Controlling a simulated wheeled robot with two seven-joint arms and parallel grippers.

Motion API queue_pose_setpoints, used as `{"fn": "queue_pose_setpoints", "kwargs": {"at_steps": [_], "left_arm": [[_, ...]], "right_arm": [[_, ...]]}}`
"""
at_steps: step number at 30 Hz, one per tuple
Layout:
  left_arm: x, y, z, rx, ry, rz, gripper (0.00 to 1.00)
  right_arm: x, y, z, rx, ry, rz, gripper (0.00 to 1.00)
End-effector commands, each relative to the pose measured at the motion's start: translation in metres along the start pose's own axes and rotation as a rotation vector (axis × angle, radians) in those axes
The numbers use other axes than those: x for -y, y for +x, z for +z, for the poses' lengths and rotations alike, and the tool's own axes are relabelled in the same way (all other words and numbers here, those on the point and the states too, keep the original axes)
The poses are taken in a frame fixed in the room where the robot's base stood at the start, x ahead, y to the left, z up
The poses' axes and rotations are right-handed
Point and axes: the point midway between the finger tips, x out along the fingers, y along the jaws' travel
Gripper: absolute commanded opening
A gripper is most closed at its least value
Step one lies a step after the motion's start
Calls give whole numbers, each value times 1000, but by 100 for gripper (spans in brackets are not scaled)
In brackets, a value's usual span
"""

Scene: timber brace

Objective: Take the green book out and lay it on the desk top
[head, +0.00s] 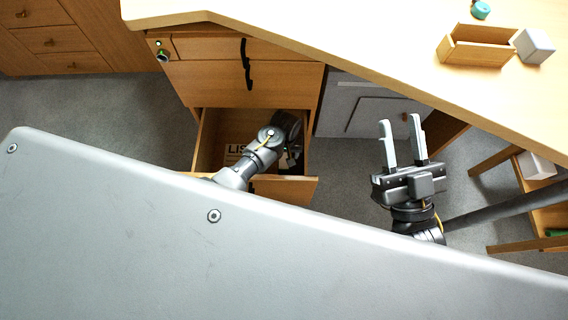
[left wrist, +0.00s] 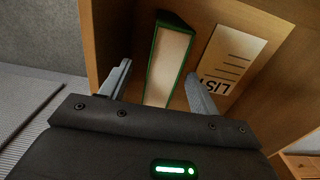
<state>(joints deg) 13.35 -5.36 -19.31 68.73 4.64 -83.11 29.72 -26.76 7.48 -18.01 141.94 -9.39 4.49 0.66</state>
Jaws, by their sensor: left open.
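The green book (left wrist: 168,62) stands inside the open drawer (head: 209,141), its green cover and pale page edges showing in the left wrist view. My left gripper (left wrist: 158,88) is open, its fingers on either side of the book's near end; I cannot tell whether they touch it. In the head view my left arm reaches down into the drawer and hides the book. My right gripper (head: 404,140) is open and empty, raised in front of the desk. The desk top (head: 350,55) spans the upper part of the head view.
A paper marked LIST (left wrist: 232,58) lies in the drawer beside the book. The middle of the desk top is clear.

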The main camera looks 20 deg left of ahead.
Motion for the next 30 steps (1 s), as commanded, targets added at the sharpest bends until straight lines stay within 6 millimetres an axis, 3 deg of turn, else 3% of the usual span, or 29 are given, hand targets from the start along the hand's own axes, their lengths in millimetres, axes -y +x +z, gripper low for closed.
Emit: {"fn": "queue_pose_setpoints", "kwargs": {"at_steps": [11,21,30], "left_arm": [[0,12,-2,0,0,1,62],[4,47,-10,0,0,0,62],[4,58,-10,-1,0,1,62]], "right_arm": [[-6,-1,-8,-93,-8,19,36],[-26,-20,-44,-458,-50,83,36],[-32,-32,-59,-594,-72,105,36]]}}
